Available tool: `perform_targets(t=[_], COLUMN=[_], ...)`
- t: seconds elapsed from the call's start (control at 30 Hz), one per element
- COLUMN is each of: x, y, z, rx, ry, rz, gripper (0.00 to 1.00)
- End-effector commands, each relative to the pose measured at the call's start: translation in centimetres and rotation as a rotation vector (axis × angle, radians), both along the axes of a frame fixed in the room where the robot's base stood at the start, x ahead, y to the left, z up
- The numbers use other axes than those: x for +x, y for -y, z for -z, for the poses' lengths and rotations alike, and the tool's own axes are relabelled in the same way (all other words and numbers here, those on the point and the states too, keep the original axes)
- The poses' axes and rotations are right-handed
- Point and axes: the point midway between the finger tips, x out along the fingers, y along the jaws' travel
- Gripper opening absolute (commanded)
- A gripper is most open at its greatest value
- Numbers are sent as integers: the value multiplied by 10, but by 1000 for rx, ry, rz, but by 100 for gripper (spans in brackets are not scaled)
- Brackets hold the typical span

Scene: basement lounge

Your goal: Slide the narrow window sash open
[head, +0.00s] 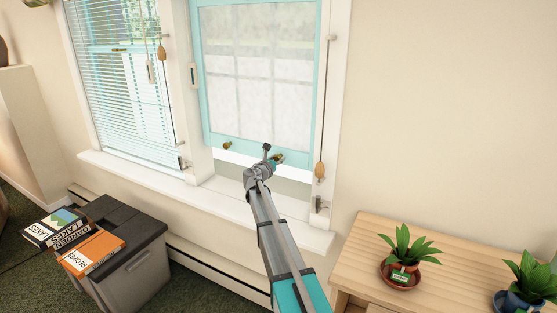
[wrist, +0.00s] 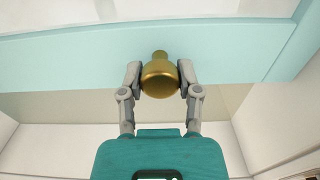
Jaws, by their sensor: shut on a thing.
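The narrow window sash (head: 213,138) has a pale teal frame and a frosted pane, in the right-hand window in the head view. Its bottom rail also spans the wrist view (wrist: 60,62). A gap shows between this rail and the white sill (head: 235,195). The rail carries two brass knobs: a left knob (head: 227,145), which is free, and a right knob (head: 279,158). My gripper (wrist: 160,78) is shut on the right knob (wrist: 159,80), one finger on each side. In the head view my gripper (head: 272,155) partly covers that knob.
A cord with a wooden pull (head: 319,171) hangs right of the sash. A blind (head: 110,95) covers the left window. A grey bin (head: 140,255) with books stands lower left. A wooden cabinet (head: 365,240) with potted plants (head: 408,247) stands right.

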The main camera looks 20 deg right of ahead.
Motion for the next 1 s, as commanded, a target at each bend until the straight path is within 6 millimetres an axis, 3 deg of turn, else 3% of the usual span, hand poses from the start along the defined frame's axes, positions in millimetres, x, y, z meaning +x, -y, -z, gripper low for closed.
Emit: perform_targets(t=[0.03, 0.3, 0.87, 0.9, 1.0], x=[3, 3, 3, 3, 2], y=[-3, -3, -3, -3, -3], z=[-14, -34, -37, -37, -37], rx=[-3, -3, -1, -1, -1], ry=[0, 0, 0, 0, 0], rz=[-8, -8, -8, -9, -8], gripper=[0, 0, 0, 50, 68])
